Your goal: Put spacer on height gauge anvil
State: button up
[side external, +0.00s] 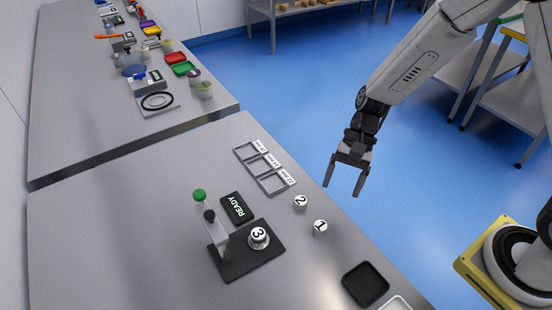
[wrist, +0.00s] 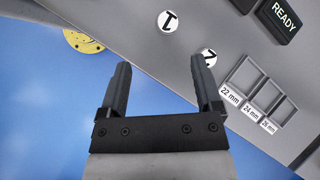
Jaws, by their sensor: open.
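The height gauge has a dark base plate (side external: 232,266), a pale upright column (side external: 215,232) and a green knob (side external: 199,195). A round spacer marked 3 (side external: 258,236) sits on the gauge's anvil. Spacer 2 (side external: 300,202) and spacer 1 (side external: 320,226) stand apart on the bare bench near its right edge. In the wrist view, spacer 1 (wrist: 168,21) is ahead of the fingers, and spacer 2 (wrist: 209,57) is partly hidden by the right finger. My gripper (side external: 344,189) is open and empty, above and beyond the bench edge; its fingers also show in the wrist view (wrist: 160,64).
A display reading READY (side external: 237,207) lies beside the gauge. A three-bay rack (side external: 262,165) has labels 22 mm, 24 mm and seemingly 26 mm; its bays look empty. A black tray (side external: 365,284) lies near the front. Another bench (side external: 90,140) holds assorted items.

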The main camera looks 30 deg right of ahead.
jog(key=s+d+r+n+t+h, duration=0.5)
jog(key=d+r+n+h, duration=0.1)
jog(key=d+n, duration=0.3)
jog(key=shift+d+t, duration=0.4)
jog(key=shift+d, duration=0.15)
